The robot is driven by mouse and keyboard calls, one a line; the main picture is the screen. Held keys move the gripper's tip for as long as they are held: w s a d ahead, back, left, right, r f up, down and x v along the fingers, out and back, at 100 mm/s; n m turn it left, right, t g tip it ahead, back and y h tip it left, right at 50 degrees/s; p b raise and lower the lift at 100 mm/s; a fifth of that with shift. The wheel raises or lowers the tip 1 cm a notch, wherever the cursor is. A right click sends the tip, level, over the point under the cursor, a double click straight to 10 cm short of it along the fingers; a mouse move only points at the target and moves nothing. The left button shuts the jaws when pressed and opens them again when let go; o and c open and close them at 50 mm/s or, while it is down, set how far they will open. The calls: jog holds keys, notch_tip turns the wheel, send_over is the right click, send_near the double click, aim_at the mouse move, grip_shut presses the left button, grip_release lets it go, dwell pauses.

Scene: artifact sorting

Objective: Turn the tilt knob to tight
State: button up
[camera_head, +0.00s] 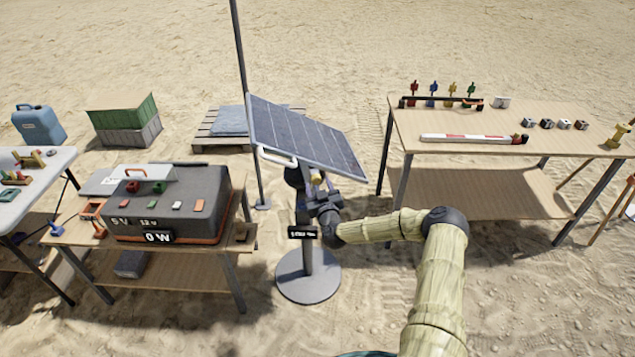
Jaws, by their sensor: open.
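The solar panel (305,135) stands tilted on a grey post with a round base (308,277). A small brass-coloured knob (316,177) shows under the panel's lower edge and appears to be the tilt knob. My gripper (318,188) is at the knob, below the panel, with its jaws open around or beside it; I cannot tell which. The wrist and fingers hide part of the knob and the mount. A small black label (302,232) sits on the post, its text too small to read.
A wooden table (480,120) at right carries a red-and-white bar (470,138) and small parts. A tall pole (243,60) stands behind the panel. Sand is open in front.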

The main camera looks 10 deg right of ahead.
jog(key=shift+w, duration=1)
jog(key=c, duration=1)
